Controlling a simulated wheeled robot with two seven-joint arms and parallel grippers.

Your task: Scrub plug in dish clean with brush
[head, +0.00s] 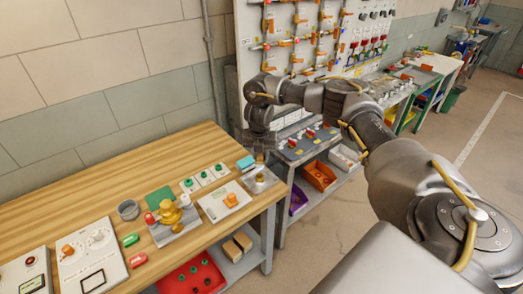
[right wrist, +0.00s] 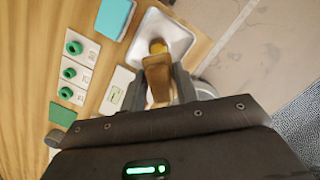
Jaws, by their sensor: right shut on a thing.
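My right gripper (head: 260,150) reaches down over the right end of the wooden bench. In the right wrist view its fingers (right wrist: 162,88) are shut on a brown brush (right wrist: 158,76), which points down toward the dish. The shallow grey-white dish (right wrist: 178,33) lies on the bench; it also shows in the head view (head: 268,184). A small yellow, brass-like plug (right wrist: 157,46) sits in the dish at the brush's far end. The brush partly hides the plug, and I cannot tell whether they touch. My left gripper is not in view.
A light-blue block (head: 245,162) lies beside the dish. Panels with green knobs (head: 203,178) and a white panel with an orange handle (head: 225,202) lie left of it. The bench's right edge is close, with a grey shelf unit (head: 300,150) beyond it.

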